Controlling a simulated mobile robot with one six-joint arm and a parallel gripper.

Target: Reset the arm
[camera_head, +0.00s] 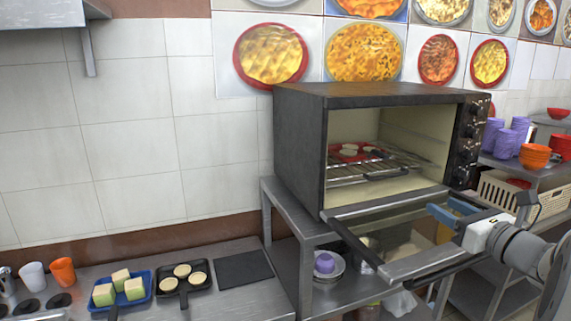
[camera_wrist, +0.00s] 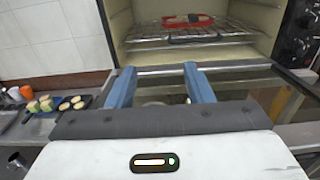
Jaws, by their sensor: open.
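My gripper (camera_head: 447,213) is open and empty, above the lowered glass door of the black oven (camera_head: 298,150). In the wrist view the two blue fingers of my gripper (camera_wrist: 159,88) are apart with nothing between them, and they point toward the oven's opening. Inside the oven, a red dish (camera_head: 352,152) with pale pieces rests on the wire rack (camera_head: 372,172). The dish also shows in the wrist view (camera_wrist: 190,30), ahead of the fingers and apart from them. The oven door (camera_head: 395,245) is folded down.
A blue tray (camera_head: 148,290) with green-sided blocks and a black pan (camera_head: 183,292) with round pieces stand on the left counter, beside a dark mat (camera_head: 243,269). Orange bowls (camera_head: 535,156), purple cups (camera_head: 503,144) and a cream basket (camera_head: 498,194) stand at right.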

